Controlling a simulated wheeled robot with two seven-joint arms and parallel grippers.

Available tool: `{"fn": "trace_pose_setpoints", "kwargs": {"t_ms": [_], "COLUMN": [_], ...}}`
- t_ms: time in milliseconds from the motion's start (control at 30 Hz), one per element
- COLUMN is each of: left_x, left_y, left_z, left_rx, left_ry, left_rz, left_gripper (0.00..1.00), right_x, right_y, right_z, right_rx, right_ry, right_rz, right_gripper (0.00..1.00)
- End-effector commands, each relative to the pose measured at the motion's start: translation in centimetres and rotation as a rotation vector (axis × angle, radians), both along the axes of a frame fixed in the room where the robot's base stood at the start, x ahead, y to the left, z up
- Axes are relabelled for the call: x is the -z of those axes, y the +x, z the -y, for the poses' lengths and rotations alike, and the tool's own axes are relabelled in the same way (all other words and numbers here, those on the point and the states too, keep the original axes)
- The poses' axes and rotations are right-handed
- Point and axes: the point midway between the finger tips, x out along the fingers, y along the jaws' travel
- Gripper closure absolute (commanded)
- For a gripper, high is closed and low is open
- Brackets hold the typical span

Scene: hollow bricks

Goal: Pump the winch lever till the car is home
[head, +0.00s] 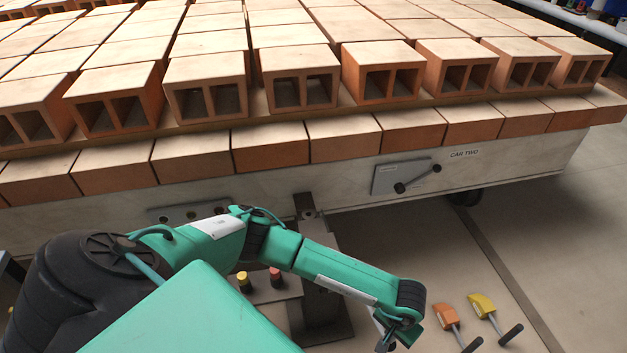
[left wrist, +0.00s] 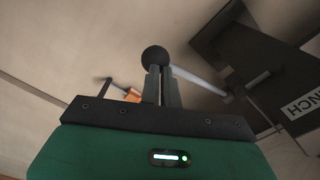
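In the left wrist view, the winch lever (left wrist: 195,78) is a pale rod ending in a black ball knob (left wrist: 155,58). It runs right to a dark winch body (left wrist: 275,65) lettered "WINCH". The fingers of my left gripper (left wrist: 162,80) are close together with only a narrow gap, right at the knob. Whether they touch it is unclear. In the head view, my left gripper (head: 385,342) is partly cut off at the bottom edge. The car (head: 330,185), labelled "CAR TWO", is a long pale deck loaded with hollow bricks (head: 295,75). My right gripper is out of view.
A plate with a dark handle (head: 405,178) is on the car's side. Orange (head: 447,317) and yellow (head: 482,306) handled pieces lie at lower right. Yellow (head: 243,281) and red (head: 275,277) knobs stand by a post (head: 318,290).

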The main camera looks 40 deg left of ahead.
Motion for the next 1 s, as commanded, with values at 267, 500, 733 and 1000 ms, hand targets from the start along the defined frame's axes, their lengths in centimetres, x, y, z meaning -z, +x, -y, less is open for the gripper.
{"fn": "trace_pose_setpoints", "kwargs": {"t_ms": [267,500,733,1000], "left_x": [3.5,4.3,7.0,7.3], "left_y": [-0.6,-0.8,-1.2,-1.3], "left_z": [0.6,0.9,1.4,1.6], "left_rx": [-0.002,-0.003,-0.002,-0.003], "left_ry": [0.007,0.006,0.006,0.005], "left_rz": [0.002,0.002,0.001,0.002], "left_gripper": [1.0,1.0,1.0,1.0], "right_x": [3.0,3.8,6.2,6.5], "right_y": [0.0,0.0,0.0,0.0], "right_z": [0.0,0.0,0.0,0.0], "right_rx": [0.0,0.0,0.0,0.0], "right_ry": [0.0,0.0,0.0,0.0], "right_rz": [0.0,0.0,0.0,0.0], "right_gripper": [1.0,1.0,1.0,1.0]}}
